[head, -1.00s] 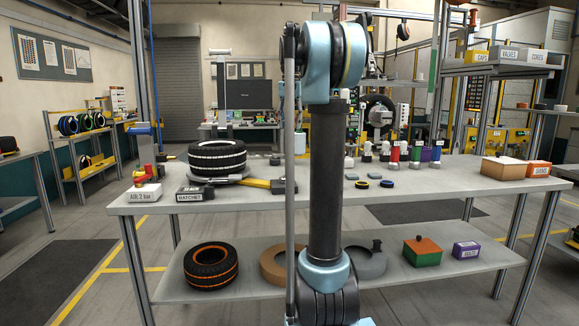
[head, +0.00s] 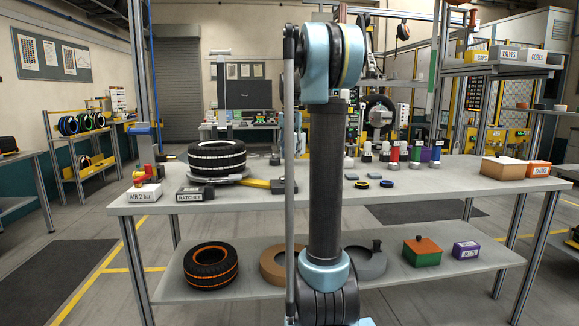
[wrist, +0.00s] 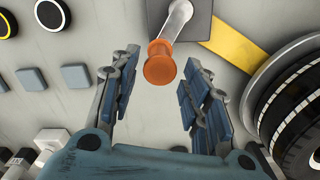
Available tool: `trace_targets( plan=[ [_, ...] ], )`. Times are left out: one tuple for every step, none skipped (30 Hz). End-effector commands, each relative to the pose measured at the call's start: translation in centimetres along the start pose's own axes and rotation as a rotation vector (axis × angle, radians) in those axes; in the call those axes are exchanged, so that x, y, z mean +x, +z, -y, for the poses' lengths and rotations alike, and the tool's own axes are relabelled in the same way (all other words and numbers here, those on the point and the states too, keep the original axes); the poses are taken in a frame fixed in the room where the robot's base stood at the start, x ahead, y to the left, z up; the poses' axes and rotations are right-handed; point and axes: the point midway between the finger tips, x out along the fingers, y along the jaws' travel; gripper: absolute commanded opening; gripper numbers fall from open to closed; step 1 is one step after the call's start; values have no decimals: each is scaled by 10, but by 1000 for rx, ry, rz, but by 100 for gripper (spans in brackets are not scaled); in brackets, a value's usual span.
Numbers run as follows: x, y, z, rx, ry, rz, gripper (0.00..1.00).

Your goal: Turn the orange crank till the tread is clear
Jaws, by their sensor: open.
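The orange crank knob (wrist: 160,63) shows in the wrist view, on a pale metal shaft that runs to a dark block (wrist: 203,16). My gripper (wrist: 160,82) is open, one finger on each side below the knob. I cannot tell whether either finger touches it. In the head view my arm hides the crank and the gripper. The tyre (head: 217,156) lies flat on the bench with white bands on its tread.
The bench (head: 330,198) holds a ratchet box (head: 202,193), an air box (head: 144,192), small discs (head: 374,184), colored bottles and a cardboard box (head: 504,168). A lower shelf holds an orange-striped tyre (head: 211,266). The bench front is mostly clear.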

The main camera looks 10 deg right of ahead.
Motion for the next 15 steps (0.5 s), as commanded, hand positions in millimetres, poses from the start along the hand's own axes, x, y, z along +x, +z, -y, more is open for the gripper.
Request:
trace_targets(
  plan=[
    [9, 0, 0, 0, 0, 0, 42],
    [14, 0, 0, 0, 0, 0, 42],
    [20, 0, 0, 0, 0, 0, 42],
    [24, 0, 0, 0, 0, 0, 42],
    [28, 0, 0, 0, 0, 0, 42],
    [33, 0, 0, 0, 0, 0, 42],
    [36, 0, 0, 0, 0, 0, 42],
    [40, 0, 0, 0, 0, 0, 42],
    [43, 0, 0, 0, 0, 0, 42],
    [45, 0, 0, 0, 0, 0, 42],
    [47, 0, 0, 0, 0, 0, 42],
    [49, 0, 0, 0, 0, 0, 42],
    [50, 0, 0, 0, 0, 0, 42],
    [51, 0, 0, 0, 0, 0, 42],
    [52, 0, 0, 0, 0, 0, 42]
  ],
)
